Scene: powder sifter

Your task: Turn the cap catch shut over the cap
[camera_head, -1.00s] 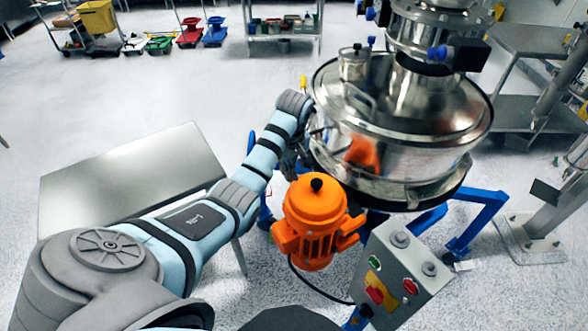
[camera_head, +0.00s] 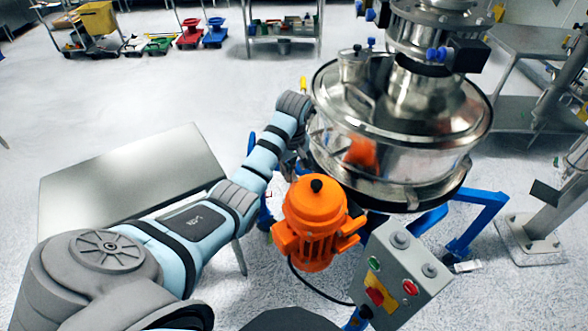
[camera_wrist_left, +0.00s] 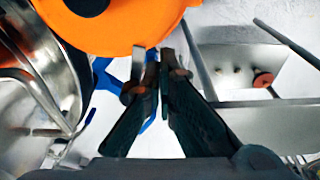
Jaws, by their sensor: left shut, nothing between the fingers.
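The steel sifter (camera_head: 440,115) stands right of centre in the head view. A small steel port with a flat top (camera_head: 354,66) rises from the left of its lid, with a blue knob (camera_head: 371,42) beside it. I cannot make out for sure which part is the cap or the cap catch. My left arm reaches to the sifter's left side, below the lid rim; the gripper is mostly hidden there. In the left wrist view my left gripper (camera_wrist_left: 158,58) is shut and empty, its tips just below the orange motor (camera_wrist_left: 120,22).
The orange motor (camera_head: 315,215) and a grey control box (camera_head: 402,275) sit in front of the sifter. Blue frame legs (camera_head: 480,215) stand on the floor. A bare steel table (camera_head: 120,180) is at the left. Shelves and carts stand far back, with open floor before them.

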